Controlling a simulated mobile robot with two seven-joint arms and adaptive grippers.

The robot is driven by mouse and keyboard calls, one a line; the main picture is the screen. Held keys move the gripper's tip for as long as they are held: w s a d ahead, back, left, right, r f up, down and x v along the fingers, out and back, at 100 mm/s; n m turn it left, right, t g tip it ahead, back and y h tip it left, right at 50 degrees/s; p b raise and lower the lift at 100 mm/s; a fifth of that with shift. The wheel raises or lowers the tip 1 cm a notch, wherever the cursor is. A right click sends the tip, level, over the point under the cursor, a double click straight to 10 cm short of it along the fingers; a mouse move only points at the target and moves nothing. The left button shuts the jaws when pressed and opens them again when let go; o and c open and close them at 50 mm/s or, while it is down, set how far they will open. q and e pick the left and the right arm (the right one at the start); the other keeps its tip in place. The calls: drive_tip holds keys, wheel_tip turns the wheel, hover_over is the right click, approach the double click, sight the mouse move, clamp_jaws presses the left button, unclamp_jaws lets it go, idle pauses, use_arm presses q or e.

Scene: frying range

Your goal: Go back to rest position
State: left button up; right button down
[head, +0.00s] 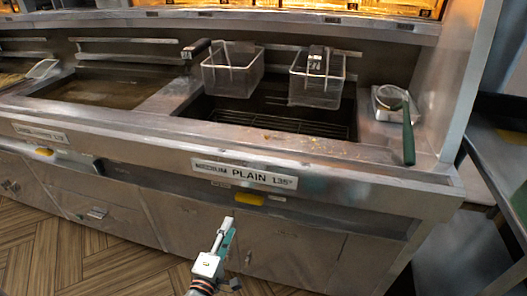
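My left gripper (226,226) shows low in the middle of the head view, in front of the cabinet fronts of the frying range (330,165). It points up and away, apart from the range's front edge. I see nothing held in it, but from this angle its fingers overlap and I cannot tell whether they are open or shut. My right gripper is not in view.
Two wire fry baskets (233,76) (317,84) hang at the back of the right fryer well. A green-handled strainer (408,135) lies at the right end. Another fryer well (100,92) is at left. Wooden floor (90,262) shows clear at lower left.

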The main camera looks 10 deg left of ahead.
use_arm(q)
drive_tip(key=s+d+f+m+g+h+p, duration=0.1)
drive_tip(key=s+d+f+m+g+h, duration=0.15)
drive_tip(key=s+m, duration=0.4)
drive_tip(key=s+d+f+m+g+h+p, duration=0.1)
drive_tip(key=s+d+m+g, duration=0.15)
drive_tip(key=s+m, duration=0.35)
drive_tip(key=s+a+f+m+g+y, duration=0.1)
drive_tip(key=s+a+f+m+g, duration=0.1)
drive_tip(key=s+m, duration=0.6)
drive_tip(key=shift+a+f+m+p, duration=0.25)
drive_tip(key=shift+f+m+p, duration=0.15)
drive_tip(key=shift+f+m, duration=0.4)
drive_tip(key=shift+y, duration=0.25)
